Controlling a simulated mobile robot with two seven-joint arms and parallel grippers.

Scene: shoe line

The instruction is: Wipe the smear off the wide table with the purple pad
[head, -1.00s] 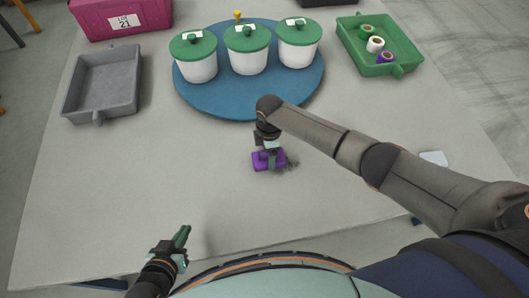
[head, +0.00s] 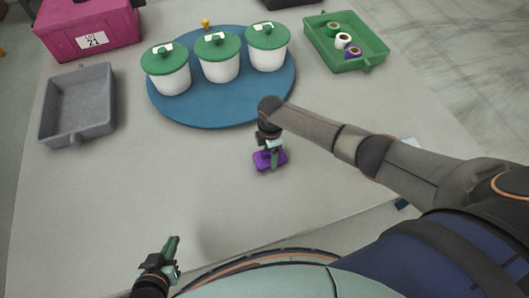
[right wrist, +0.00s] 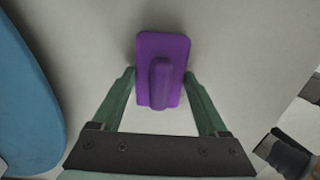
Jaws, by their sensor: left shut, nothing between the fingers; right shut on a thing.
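The purple pad (head: 277,163) lies flat on the wide table (head: 120,190), in the middle of the head view. My right gripper (head: 271,150) is shut on the pad from above. In the right wrist view the pad (right wrist: 175,60) and its raised handle show between the green fingers. I see no smear on the bare table around the pad; whether any lies under the pad or my arm is hidden. My left gripper (head: 172,248) is shut and empty, near the table's front edge.
A blue round mat (head: 200,117) with three white green-lidded pots (head: 220,68) stands behind the pad. A grey tray (head: 76,138) is at left, a magenta box (head: 92,41) behind it. A green tray (head: 334,66) with spools is at back right. The table's left front is clear.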

